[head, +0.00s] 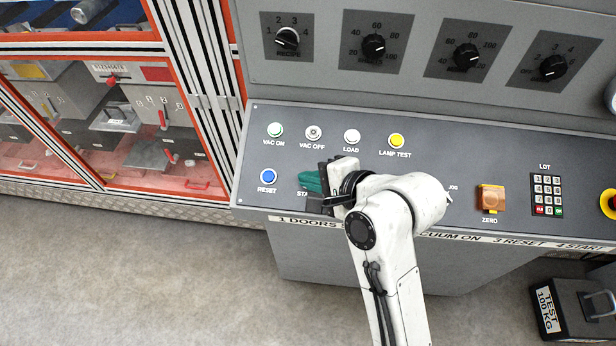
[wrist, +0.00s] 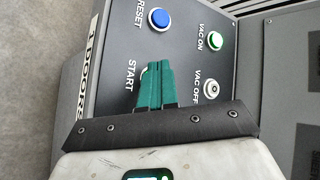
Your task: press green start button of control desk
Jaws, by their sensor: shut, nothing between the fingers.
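The control desk (head: 450,160) is a grey sloped panel with labelled buttons. My gripper (head: 305,181) has teal fingers, shut and empty, over the START place in the lower row, just right of the blue RESET button (head: 268,176). In the wrist view the fingertips (wrist: 158,66) lie beside the START label (wrist: 131,77) and cover the spot where its button sits. The green start button itself is hidden in both views. I cannot tell whether the fingertips touch it.
An orange ZERO cover (head: 491,198) and keypad (head: 547,194) are right. Dials line the upright panel.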

